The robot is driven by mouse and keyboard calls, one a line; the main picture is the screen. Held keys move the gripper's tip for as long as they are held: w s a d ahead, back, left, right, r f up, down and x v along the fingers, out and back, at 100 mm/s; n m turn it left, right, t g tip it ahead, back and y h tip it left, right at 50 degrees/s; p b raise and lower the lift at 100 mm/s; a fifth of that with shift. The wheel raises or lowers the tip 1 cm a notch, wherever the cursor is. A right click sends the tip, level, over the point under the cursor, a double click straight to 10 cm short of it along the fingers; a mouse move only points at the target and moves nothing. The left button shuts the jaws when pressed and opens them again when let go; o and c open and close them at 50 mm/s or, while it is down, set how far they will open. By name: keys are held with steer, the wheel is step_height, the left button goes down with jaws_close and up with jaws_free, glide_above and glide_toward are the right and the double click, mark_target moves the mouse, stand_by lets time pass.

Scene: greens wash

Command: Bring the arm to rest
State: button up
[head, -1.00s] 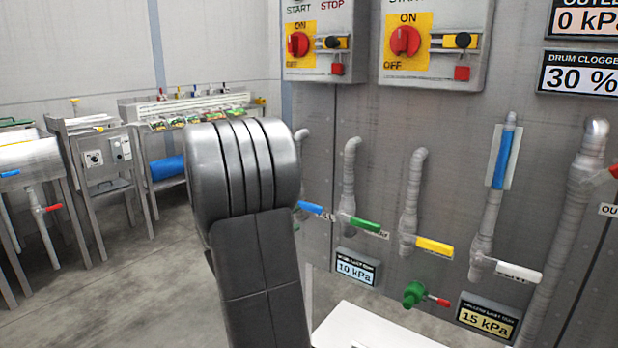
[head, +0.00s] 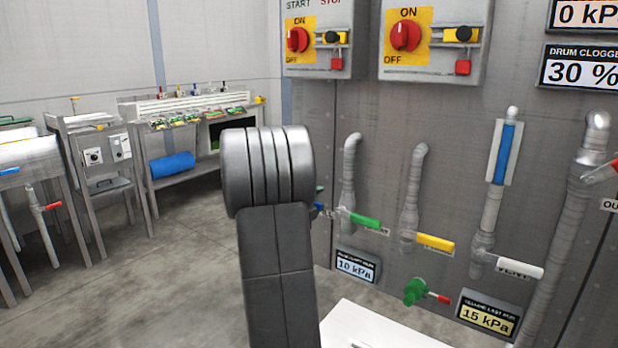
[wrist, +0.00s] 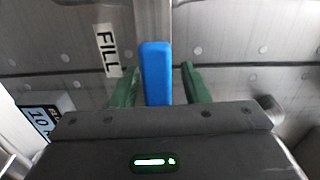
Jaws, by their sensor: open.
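My arm (head: 275,240) stands upright in the middle of the head view, in front of the grey panel. Its links hide most of my gripper; only a bit of green finger shows at their right edge. In the wrist view my gripper (wrist: 158,67) has its two green fingers apart. A blue valve handle (wrist: 156,75) stands between them, with a visible gap on the right; on the left I cannot tell whether the finger touches it. In the head view only a sliver of this blue handle (head: 318,209) shows beside my arm.
Right of my arm, the panel carries pipes with a green handle (head: 364,221), a yellow handle (head: 435,243) and a white handle (head: 519,268). A small green valve (head: 415,291) sits lower. A bench with a blue roll (head: 172,165) stands back left. Floor at left is clear.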

steer(key=shift+r+n+p, duration=0.5)
steer(key=shift+r+p, duration=0.05)
steer(key=shift+a, duration=0.1)
